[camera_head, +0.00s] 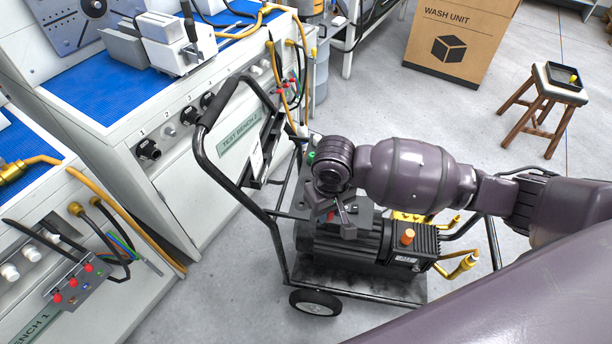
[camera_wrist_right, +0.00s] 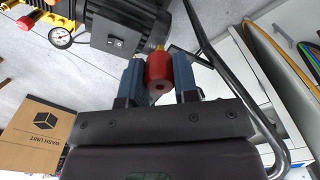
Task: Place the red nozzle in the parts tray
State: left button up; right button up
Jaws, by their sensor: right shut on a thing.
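The red nozzle (camera_wrist_right: 159,72) is between the two blue-grey fingers of my right gripper (camera_wrist_right: 159,80) in the right wrist view. The gripper is shut on it, and a brass end shows at its far side. In the head view my right gripper (camera_head: 335,214) is above the black machine on the cart, and the nozzle is hardly visible there. A small black tray (camera_head: 556,78), which looks like the parts tray, lies on a wooden stool at the far right with a yellow piece in it. My left gripper is not in view.
The cart (camera_head: 350,288) carries a black pressure washer (camera_head: 345,246) and has a tall black handle (camera_head: 218,103). A cardboard box (camera_head: 458,40) stands at the back. Test benches (camera_head: 175,160) line the left. Grey floor (camera_head: 470,125) is clear between cart and stool.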

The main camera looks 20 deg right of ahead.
aim_at(561, 78)
jog(key=k+l, duration=0.7)
jog(key=l, duration=0.2)
jog(key=k+l, duration=0.1)
jog(key=l, duration=0.25)
jog(key=k+l, duration=0.1)
jog(key=l, duration=0.25)
jog(key=k+l+z, duration=0.1)
jog(key=l, duration=0.25)
jog(key=k+l, duration=0.15)
jog(key=l, duration=0.2)
jog(key=l+z, duration=0.15)
jog(key=l, duration=1.35)
jog(key=i+l, duration=0.15)
jog(key=l, duration=0.25)
jog(key=i+l, duration=0.1)
jog(key=l, duration=0.25)
jog(key=i+l+z, duration=0.1)
jog(key=l, duration=0.3)
jog(key=i+l, duration=0.2)
jog(key=l, duration=0.15)
